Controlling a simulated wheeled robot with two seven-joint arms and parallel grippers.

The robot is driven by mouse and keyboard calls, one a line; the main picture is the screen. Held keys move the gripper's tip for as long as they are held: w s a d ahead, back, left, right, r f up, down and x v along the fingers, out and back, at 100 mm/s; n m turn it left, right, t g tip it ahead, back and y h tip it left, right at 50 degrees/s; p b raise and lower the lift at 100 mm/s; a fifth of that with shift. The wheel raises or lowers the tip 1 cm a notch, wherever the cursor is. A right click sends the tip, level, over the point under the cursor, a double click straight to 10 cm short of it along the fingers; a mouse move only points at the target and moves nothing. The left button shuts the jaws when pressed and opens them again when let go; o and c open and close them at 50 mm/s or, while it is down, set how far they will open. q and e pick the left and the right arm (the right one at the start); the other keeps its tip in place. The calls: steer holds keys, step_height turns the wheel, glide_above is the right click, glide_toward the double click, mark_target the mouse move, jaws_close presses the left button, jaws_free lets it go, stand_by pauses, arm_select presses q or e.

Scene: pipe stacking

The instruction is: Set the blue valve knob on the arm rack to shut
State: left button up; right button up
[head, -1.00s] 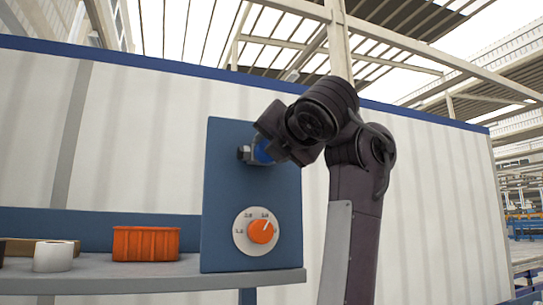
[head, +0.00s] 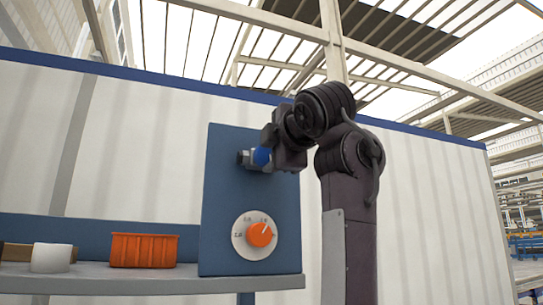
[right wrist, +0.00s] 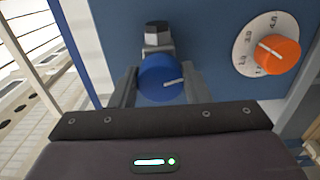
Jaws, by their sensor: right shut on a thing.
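The blue valve knob (head: 262,156) sits on a grey metal valve fitting on the upper part of the blue panel (head: 225,200). My right gripper (head: 272,147) is shut on the knob, coming from the upper right. In the right wrist view the round blue knob (right wrist: 160,78) is between the two dark fingers, one on each side. Its white mark points to the right in that view. The grey valve body (right wrist: 158,38) shows above it. My left gripper is not in view.
An orange dial (head: 259,234) on a white scale sits lower on the same panel. An orange crate (head: 144,250) and a white cylinder (head: 50,258) stand on the grey shelf (head: 150,278) to the left. A pale wall stands behind.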

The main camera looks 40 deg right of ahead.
steer(key=shift+f+m, duration=0.1)
steer(key=shift+m, duration=1.5)
steer(key=o, duration=1)
steer(key=shift+c, duration=0.2)
steer(key=b+v, duration=0.3)
steer(key=v, duration=0.5)
steer(key=shift+b, duration=0.4)
steer(key=shift+w, duration=0.15)
